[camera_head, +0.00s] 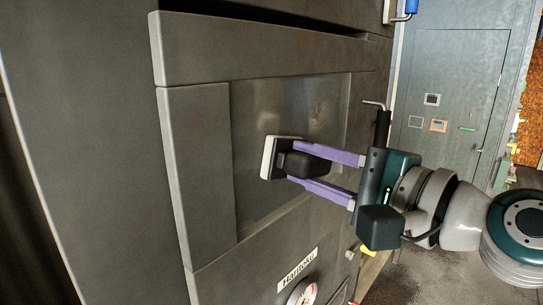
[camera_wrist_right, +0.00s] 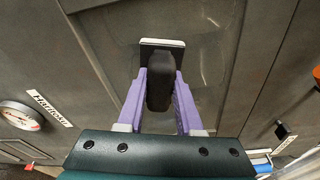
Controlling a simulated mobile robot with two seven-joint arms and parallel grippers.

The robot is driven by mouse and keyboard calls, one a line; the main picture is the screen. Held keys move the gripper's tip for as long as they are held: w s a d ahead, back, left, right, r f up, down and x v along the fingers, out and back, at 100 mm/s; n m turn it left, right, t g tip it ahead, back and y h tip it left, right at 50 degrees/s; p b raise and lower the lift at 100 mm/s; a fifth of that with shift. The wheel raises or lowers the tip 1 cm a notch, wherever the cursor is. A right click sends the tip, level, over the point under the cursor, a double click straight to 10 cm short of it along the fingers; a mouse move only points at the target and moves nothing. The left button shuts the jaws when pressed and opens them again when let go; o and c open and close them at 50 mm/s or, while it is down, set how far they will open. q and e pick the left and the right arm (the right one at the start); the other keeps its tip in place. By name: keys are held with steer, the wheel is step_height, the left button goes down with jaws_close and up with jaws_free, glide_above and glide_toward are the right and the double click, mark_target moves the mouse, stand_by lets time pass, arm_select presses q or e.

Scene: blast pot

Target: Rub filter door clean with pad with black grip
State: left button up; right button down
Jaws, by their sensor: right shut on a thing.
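The filter door (camera_head: 285,95) is a dark grey metal panel, with a smoother, slightly shiny recessed area inside a wider frame. The pad (camera_head: 267,157) has a white face and a black grip (camera_head: 302,166). My right gripper (camera_head: 290,165) has purple fingers shut on the black grip. The pad's white face is turned to the door and is at or very near its surface; contact cannot be told for sure. In the right wrist view the grip (camera_wrist_right: 159,82) sits between both fingers, with the pad (camera_wrist_right: 162,43) beyond it. My left gripper is not in view.
Below the door are a "Haritoku" label (camera_head: 298,269) and a round gauge (camera_head: 302,293). A blue-tipped handle (camera_head: 411,7) sticks out at the top. A grey wall door (camera_head: 455,100) stands in the right background. Open floor (camera_head: 425,275) shows at lower right.

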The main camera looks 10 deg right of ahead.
steer(key=shift+s+a, duration=0.15)
steer(key=shift+a, duration=0.15)
steer(key=v, duration=0.4)
steer(key=d+b+v, duration=0.1)
steer(key=v, duration=0.1)
steer(key=shift+w+d+f, duration=0.1)
steer(key=shift+w+f, duration=0.1)
steer(key=shift+f, duration=0.1)
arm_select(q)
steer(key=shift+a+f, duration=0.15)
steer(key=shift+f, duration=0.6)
arm_select(e)
steer(key=shift+v, duration=0.75)
steer(key=shift+w+d+r, duration=0.1)
steer(key=shift+d, duration=0.05)
